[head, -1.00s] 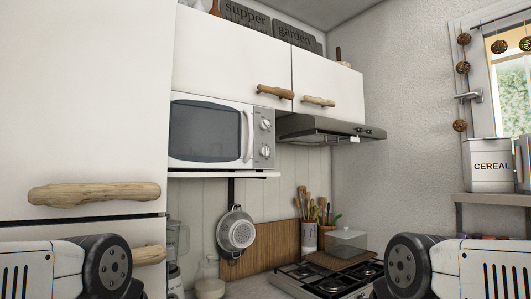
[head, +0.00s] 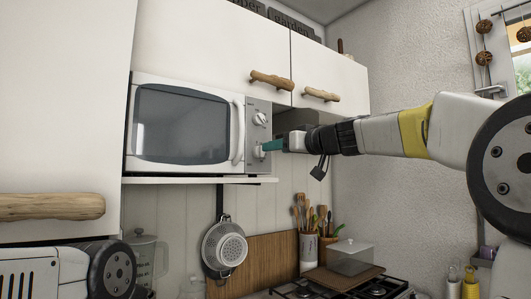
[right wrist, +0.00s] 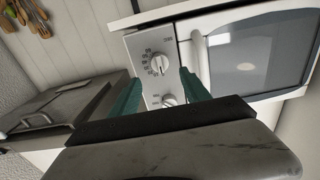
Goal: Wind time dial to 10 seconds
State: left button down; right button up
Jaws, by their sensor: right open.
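The white microwave (head: 188,126) sits on a shelf under the wall cabinets. Its silver panel has an upper dial (head: 260,119) and a lower dial (head: 258,151). My right gripper (head: 268,146) reaches in from the right, its teal fingers at the lower dial. The right wrist view looks upside down; there the lower dial (right wrist: 159,64), ringed by markings, lies between the open fingertips of my right gripper (right wrist: 158,76). The other dial (right wrist: 169,100) is partly hidden by the gripper. I cannot tell whether the fingers touch the dial. My left gripper is out of view.
Cabinet handles of driftwood (head: 272,80) are above the microwave, beside the range hood (right wrist: 65,105). A colander (head: 225,246) hangs below. Utensils (head: 306,213) and a clear box (head: 350,257) stand near the stove.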

aim_at(260, 152)
jog(key=x, duration=0.7)
jog(key=shift+w+a, duration=0.2)
jog(key=shift+w, duration=0.05)
jog(key=shift+r, duration=0.1)
